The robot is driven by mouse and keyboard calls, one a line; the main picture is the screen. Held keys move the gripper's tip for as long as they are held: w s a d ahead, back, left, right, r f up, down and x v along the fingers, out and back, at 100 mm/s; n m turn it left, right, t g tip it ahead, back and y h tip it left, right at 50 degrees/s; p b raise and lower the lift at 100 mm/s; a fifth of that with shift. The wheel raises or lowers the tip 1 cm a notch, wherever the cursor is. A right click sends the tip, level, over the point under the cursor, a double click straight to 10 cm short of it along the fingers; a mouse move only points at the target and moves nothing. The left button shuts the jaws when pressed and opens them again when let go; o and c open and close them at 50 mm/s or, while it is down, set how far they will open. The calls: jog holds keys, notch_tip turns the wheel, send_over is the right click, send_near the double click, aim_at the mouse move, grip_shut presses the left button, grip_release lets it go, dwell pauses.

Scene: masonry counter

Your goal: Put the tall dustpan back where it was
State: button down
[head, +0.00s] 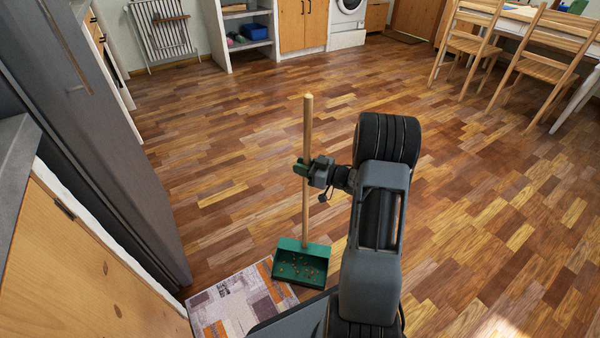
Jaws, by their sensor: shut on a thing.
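The tall dustpan has a green pan (301,263) and a long upright wooden handle (307,135). It is in the middle of the head view, with small brown bits lying in the pan. My gripper (302,168) is shut on the handle, around its middle height, coming from the right. The pan is at or just above the wooden floor, close to the corner of a patterned mat; I cannot tell whether it touches the floor.
A patterned mat (240,302) lies at the lower left. A grey fridge-like cabinet (95,150) and a wooden counter front (85,270) stand along the left. Wooden chairs (540,62) and a table are at the upper right. The wooden floor (230,110) beyond the dustpan is clear.

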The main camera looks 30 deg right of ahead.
jog(key=shift+d+f, duration=0.15)
jog(key=shift+f, duration=0.25)
jog(key=c, duration=1.4)
grip_release()
jog(key=shift+f, duration=0.15)
jog(key=o, duration=0.5)
jog(key=shift+c, duration=0.2)
